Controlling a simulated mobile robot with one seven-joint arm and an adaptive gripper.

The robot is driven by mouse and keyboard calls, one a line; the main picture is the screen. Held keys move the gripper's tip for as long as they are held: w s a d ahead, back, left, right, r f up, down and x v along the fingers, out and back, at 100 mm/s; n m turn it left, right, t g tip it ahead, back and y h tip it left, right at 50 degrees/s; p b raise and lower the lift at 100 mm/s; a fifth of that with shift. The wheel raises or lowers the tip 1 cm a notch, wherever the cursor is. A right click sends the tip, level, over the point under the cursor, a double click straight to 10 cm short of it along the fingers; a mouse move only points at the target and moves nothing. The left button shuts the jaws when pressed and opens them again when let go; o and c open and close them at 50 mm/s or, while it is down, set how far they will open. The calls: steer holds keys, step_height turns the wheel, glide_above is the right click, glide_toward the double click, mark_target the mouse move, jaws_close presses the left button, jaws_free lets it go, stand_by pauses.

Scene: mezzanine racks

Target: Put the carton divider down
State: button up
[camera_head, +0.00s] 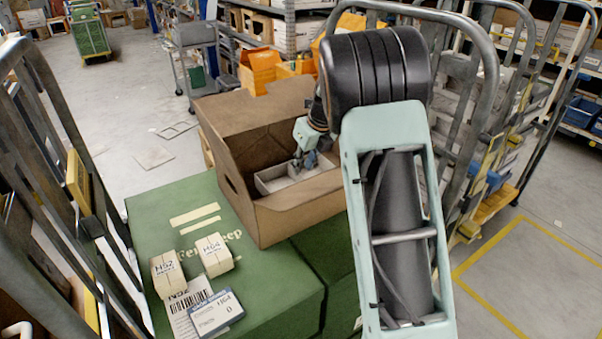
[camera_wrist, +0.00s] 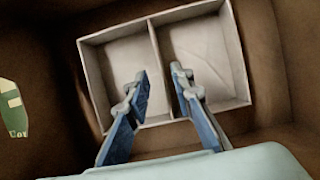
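The carton divider (camera_head: 268,186) is a pale grey, open-topped frame with two compartments inside the brown cardboard box (camera_head: 299,217). In the wrist view, the divider (camera_wrist: 119,27) appears whole, with its middle wall running between my fingers. My gripper (camera_head: 305,163) reaches down into the box from the right. In the wrist view, my gripper (camera_wrist: 160,73) has its blue-grey fingertips apart, one on each side of the middle wall, with a visible gap on both sides. Whether the divider rests flat on the box floor is hard to tell.
The box stands on a green case (camera_head: 200,226) bearing two small labelled cartons (camera_head: 167,275) (camera_head: 214,255) and label cards (camera_head: 216,313). Metal cage rails stand left (camera_head: 66,140) and right (camera_head: 470,110). Orange bins (camera_head: 259,69) lie beyond. Open floor shows at upper left.

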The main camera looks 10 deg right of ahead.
steer(key=v, duration=0.7)
steer(key=shift+r, duration=0.1)
